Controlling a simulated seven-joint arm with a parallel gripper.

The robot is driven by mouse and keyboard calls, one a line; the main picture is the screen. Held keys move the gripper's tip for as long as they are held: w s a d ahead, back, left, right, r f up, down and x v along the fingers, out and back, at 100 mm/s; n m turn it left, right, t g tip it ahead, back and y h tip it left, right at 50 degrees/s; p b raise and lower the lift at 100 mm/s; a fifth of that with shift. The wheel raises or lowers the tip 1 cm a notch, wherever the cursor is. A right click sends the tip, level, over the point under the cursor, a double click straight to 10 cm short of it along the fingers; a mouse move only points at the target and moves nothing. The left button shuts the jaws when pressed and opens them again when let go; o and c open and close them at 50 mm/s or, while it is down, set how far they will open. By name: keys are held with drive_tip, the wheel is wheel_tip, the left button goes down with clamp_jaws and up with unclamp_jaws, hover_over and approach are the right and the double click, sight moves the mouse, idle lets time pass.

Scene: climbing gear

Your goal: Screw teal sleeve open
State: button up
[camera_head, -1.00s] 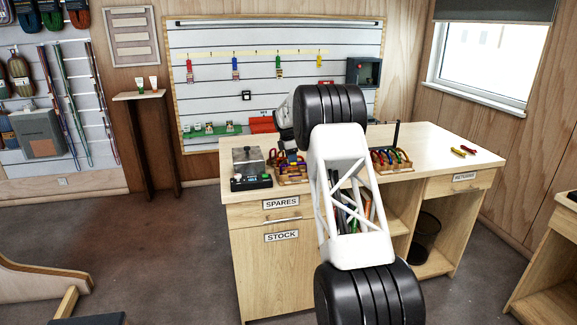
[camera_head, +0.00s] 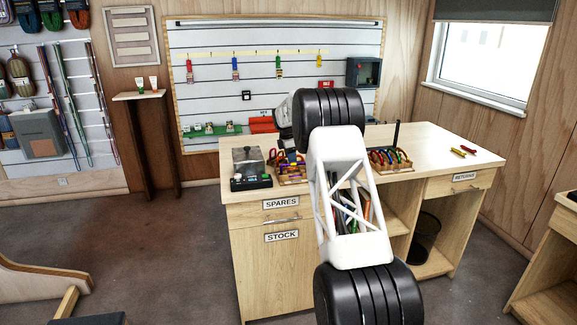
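My arm reaches across the workbench, and my gripper (camera_head: 287,158) is a small dark shape at its far end. It is over or beside the left wooden tray (camera_head: 292,181) of carabiners. Its fingers are too small and partly hidden to tell open from shut. The left tray holds several orange and reddish carabiners (camera_head: 277,159). I cannot make out a teal sleeve on any of them; it is too small or hidden by my arm.
A second tray of coloured carabiners (camera_head: 388,158) is right of my arm. A dark device with a clear box (camera_head: 249,168) stands at the bench's left. Two small red and yellow items (camera_head: 463,151) lie at the right. The bench top (camera_head: 437,150) is otherwise mostly clear.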

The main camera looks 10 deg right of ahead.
drive_tip(key=shift+r, duration=1.35)
drive_tip(key=shift+s, duration=0.1)
drive_tip(key=shift+s, duration=1.05)
drive_tip(key=shift+f, duration=0.2)
drive_tip(key=shift+w+f, duration=0.2)
drive_tip(key=shift+f, duration=0.45)
drive_tip(key=shift+w+f, duration=0.2)
drive_tip(key=shift+f, duration=0.4)
drive_tip(key=shift+w, duration=0.75)
drive_tip(key=shift+r, duration=1.45)
drive_tip(key=shift+s, duration=0.1)
